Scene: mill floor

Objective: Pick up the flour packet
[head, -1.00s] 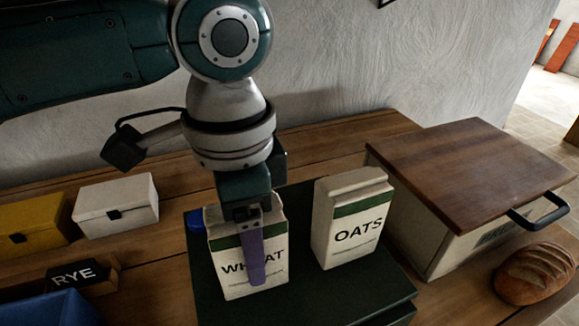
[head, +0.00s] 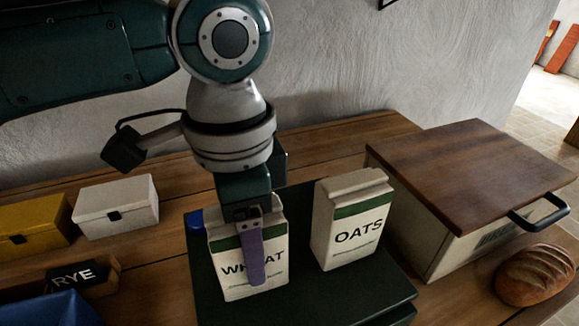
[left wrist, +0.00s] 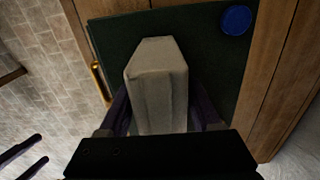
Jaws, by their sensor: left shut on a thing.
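The flour packet, a pale carton with a green band and a partly covered label reading like WHEAT (head: 231,281), stands upright on a dark green board (head: 310,292). My left gripper (head: 254,262) comes down over it from above and is shut on it, one purple finger across the front face. In the left wrist view the packet (left wrist: 158,90) sits between the two fingers (left wrist: 160,117). The packet's base appears to be on the board; I see no clear gap. Two dark parallel bars at the lower left of the left wrist view look like my right gripper (left wrist: 40,147), open and empty.
An OATS packet (head: 349,225) stands close on the right. Beyond it are a wooden-lidded box (head: 470,170) and a loaf (head: 535,275). On the left are white (head: 116,207) and yellow (head: 32,225) boxes, a RYE sign (head: 73,277) and a blue container (head: 50,308).

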